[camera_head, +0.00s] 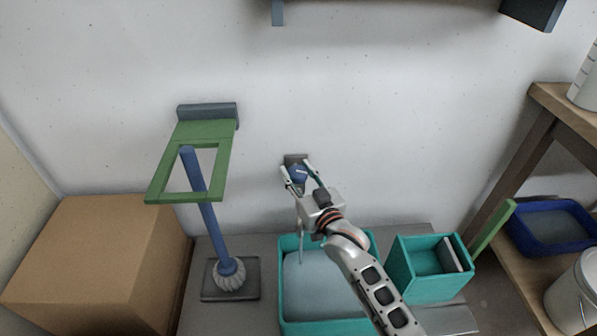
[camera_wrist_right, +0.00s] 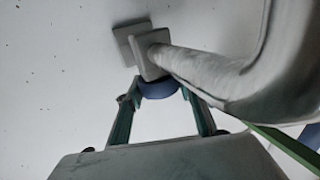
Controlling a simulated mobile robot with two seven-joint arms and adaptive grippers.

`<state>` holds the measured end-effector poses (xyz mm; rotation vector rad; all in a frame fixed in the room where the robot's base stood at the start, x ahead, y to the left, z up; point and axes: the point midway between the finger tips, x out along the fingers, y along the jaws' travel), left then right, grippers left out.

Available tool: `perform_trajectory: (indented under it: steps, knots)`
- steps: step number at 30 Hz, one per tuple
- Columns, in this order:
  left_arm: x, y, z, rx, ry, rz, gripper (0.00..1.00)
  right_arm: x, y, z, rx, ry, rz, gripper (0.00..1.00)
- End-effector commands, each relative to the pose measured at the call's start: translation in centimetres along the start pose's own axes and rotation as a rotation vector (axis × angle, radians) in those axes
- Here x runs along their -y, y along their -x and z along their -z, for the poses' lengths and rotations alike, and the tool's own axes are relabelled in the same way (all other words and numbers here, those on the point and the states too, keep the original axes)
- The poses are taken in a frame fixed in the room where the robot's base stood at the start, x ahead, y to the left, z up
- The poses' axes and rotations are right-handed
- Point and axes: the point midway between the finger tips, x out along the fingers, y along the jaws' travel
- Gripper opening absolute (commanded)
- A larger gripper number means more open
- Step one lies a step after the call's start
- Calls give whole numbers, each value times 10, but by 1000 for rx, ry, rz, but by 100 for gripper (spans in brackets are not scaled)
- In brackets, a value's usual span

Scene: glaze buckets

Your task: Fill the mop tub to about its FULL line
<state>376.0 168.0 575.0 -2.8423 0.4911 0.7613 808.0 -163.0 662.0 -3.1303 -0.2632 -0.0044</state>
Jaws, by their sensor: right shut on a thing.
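The mop tub (camera_head: 283,314) is a teal rectangular tub on the floor below the tap, with pale water inside. I cannot make out a FULL line on it. The tap's blue knob (camera_head: 299,172) is on the back wall above the tub; it also shows in the right wrist view (camera_wrist_right: 158,90). My right gripper (camera_head: 298,170) is shut on the knob, its fingers on either side. A thin pale streak, which looks like running water, drops from the tap into the tub. My right arm covers the tub's right part. My left gripper is not in view.
A teal box with a divider (camera_head: 428,287) stands right of the tub. A blue mop (camera_head: 207,220) stands at left through a green wall frame (camera_head: 160,184), beside a cardboard box (camera_head: 90,250). A wooden shelf (camera_head: 560,110) at right holds a blue basin (camera_head: 550,240) and a white bucket (camera_head: 570,300).

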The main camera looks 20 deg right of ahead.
Motion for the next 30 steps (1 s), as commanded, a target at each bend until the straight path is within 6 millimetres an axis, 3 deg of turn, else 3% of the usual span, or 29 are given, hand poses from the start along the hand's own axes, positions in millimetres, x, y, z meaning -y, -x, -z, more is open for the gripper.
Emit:
perform_trajectory:
  steps: [1, 18, 19, 21, 30]
  knots:
    - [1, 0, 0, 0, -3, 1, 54, 1, -3, 10, -16, -8, -18, 16]
    - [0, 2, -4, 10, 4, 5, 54, 0, -1, 6, -8, 0, -71, 15]
    - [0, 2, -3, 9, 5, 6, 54, 0, -1, 6, -7, 0, -71, 42]
    - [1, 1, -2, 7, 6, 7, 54, 0, -1, 6, -6, 0, -71, 55]
    - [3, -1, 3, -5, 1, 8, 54, 0, 0, 2, 0, 0, -71, 55]
